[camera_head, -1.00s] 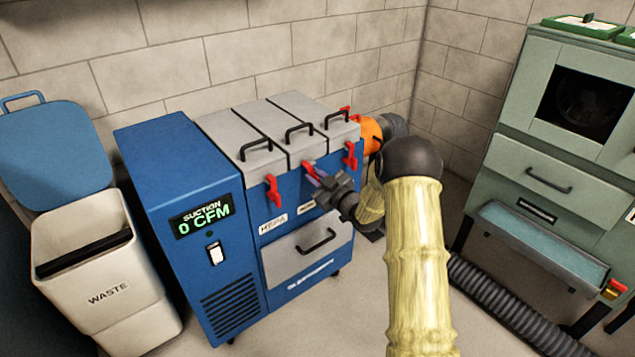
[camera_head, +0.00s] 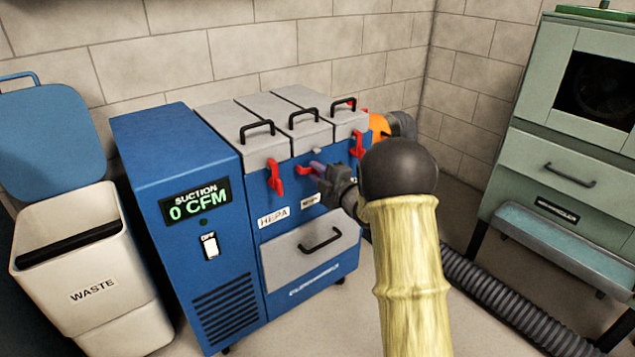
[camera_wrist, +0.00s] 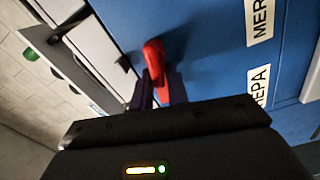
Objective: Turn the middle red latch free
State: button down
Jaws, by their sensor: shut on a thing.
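The blue suction unit (camera_head: 225,232) has three grey lids along its top, with red latches at the front. The middle red latch (camera_head: 305,178) lies aslant, its free end up to the left, unlike its upright neighbours. My gripper (camera_head: 319,174) is at this latch, shut on it. In the wrist view the red latch (camera_wrist: 154,58) stands up between the two dark fingers of my gripper (camera_wrist: 160,88), and its lower part is hidden. The left red latch (camera_head: 275,179) and the right red latch (camera_head: 357,146) hang upright below their lids.
A white waste bin (camera_head: 95,275) with a blue lid stands at the left. A green cabinet (camera_head: 548,175) stands at the right, with a ribbed black hose (camera_head: 500,300) on the floor before it. A grey drawer (camera_head: 290,262) is below the latches.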

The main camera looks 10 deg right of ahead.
jog(key=shift+a+f+n+b, duration=0.1)
jog(key=shift+f+n+b, duration=0.15)
jog(key=shift+n+b, duration=0.4)
jog(key=shift+a+f+n+b, duration=0.1)
jog(key=shift+f+n+b, duration=0.15)
jog(key=shift+n+b, duration=0.35)
jog(key=c, duration=1.5)
grip_release()
jog(key=shift+r, duration=0.1)
jog(key=shift+d, duration=0.1)
jog(key=shift+s, duration=0.1)
jog(key=shift+s+d, duration=0.15)
jog(key=p+v, duration=0.3)
jog(key=v, duration=1.4)
jog(key=shift+p, duration=0.3)
